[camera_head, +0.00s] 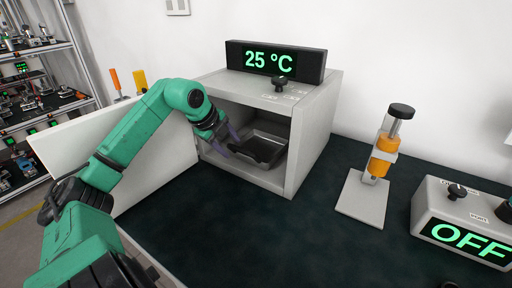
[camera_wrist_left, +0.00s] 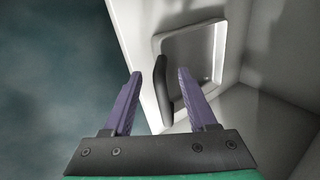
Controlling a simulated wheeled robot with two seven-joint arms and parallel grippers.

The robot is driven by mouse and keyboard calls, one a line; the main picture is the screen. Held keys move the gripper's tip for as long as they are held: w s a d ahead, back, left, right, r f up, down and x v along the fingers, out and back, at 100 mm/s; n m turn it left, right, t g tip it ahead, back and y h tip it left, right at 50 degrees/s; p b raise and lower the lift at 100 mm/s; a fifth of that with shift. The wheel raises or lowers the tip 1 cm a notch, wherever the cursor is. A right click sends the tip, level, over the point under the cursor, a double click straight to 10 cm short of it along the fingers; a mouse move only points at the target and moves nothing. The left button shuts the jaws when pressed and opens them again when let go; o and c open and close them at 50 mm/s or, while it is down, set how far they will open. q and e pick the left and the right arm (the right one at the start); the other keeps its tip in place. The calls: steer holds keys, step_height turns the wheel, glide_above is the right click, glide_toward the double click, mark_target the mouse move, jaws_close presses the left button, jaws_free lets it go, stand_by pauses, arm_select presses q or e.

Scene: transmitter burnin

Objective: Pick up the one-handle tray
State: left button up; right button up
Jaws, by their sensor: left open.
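The one-handle tray (camera_head: 268,135) is a shallow grey metal tray inside the open chamber of a white box. The tray also shows in the left wrist view (camera_wrist_left: 196,48), with its dark handle (camera_wrist_left: 163,88) along the near side. My left gripper (camera_head: 228,142) reaches into the chamber opening from the left. In the left wrist view my left gripper's purple fingers (camera_wrist_left: 159,74) are spread, with the handle seen between them. Whether the fingers touch the handle I cannot tell. My right gripper is not in view.
The chamber (camera_head: 318,130) has a 25 °C display (camera_head: 275,61) on top, and its door (camera_head: 130,150) hangs open at the left, behind my arm. A stand with an orange cylinder (camera_head: 380,160) and an OFF box (camera_head: 462,222) stand at the right. The dark mat in front is clear.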

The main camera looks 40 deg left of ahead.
arm_select(q)
steer(key=shift+w+a+f, duration=0.1)
steer(key=shift+w+f, duration=0.35)
steer(key=shift+f, duration=0.15)
steer(key=shift+s, duration=0.1)
jaws_close()
stand_by(0.8)
